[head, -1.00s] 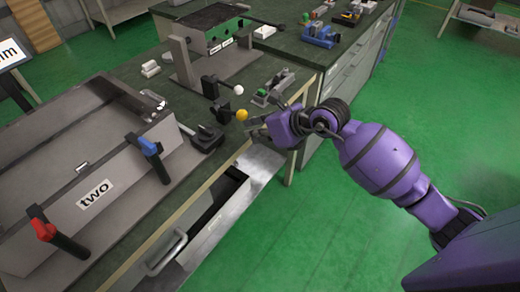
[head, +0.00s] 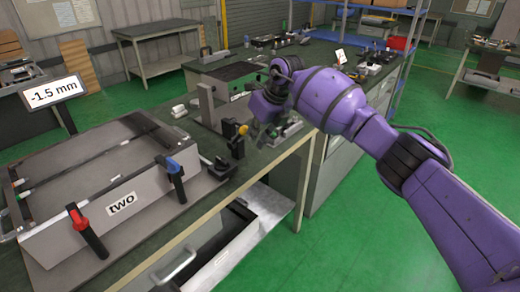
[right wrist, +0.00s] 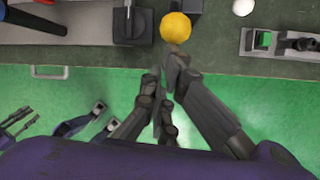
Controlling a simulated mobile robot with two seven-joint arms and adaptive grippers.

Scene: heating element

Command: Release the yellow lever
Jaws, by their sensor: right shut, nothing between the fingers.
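The yellow lever's round knob (head: 243,129) stands at the front edge of the dark bench, on a black lever base. In the right wrist view the yellow knob (right wrist: 175,27) is just beyond my right fingertips, close to or touching one; I cannot tell which. My right gripper (right wrist: 166,76) is shut and empty. In the head view my right gripper (head: 256,130) is just right of the knob and partly hidden by its own wrist. Dark finger-like parts, perhaps my left gripper (right wrist: 20,124), show low at left in the wrist view; their state is unclear.
A white knob (right wrist: 243,7) and a grey fixture (right wrist: 282,42) lie right of the yellow knob. A grey box marked "two" (head: 124,203) has a red-handled clamp (head: 79,220) and a blue-handled clamp (head: 174,166). A display (head: 53,91) reads -1.5 mm. An open drawer (head: 240,242) juts out below.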

